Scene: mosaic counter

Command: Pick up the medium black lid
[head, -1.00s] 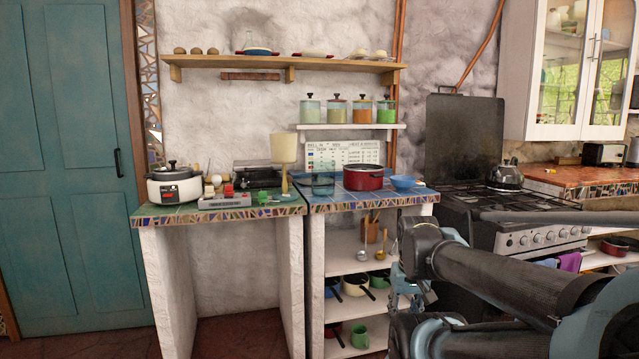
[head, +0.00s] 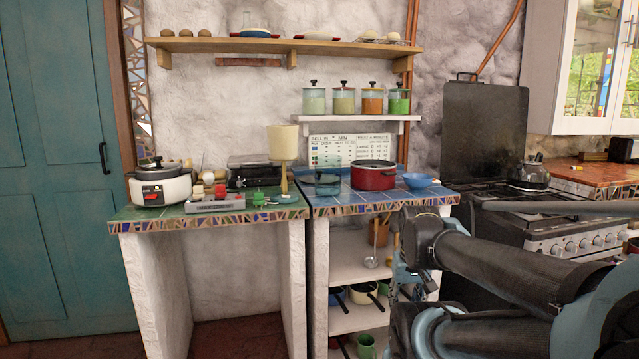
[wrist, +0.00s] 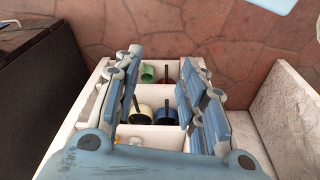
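Several glass jars (head: 344,101) with dark-knobbed lids stand on the small wall shelf. I cannot tell for certain which lid is the medium black one. My gripper (wrist: 161,58) is open and empty in the wrist view, its fingers wide apart above the shelf unit. In the head view it is partly hidden behind my arm, in front of the counter's right part, well away from the cooker and jars.
A red pot (head: 373,179), a blue bowl (head: 418,181) and a lamp (head: 283,150) stand on the counter. Pots (head: 362,293) and a green mug (head: 366,346) sit on shelves below. A stove (head: 560,235) is to the right. Open floor lies under the left counter.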

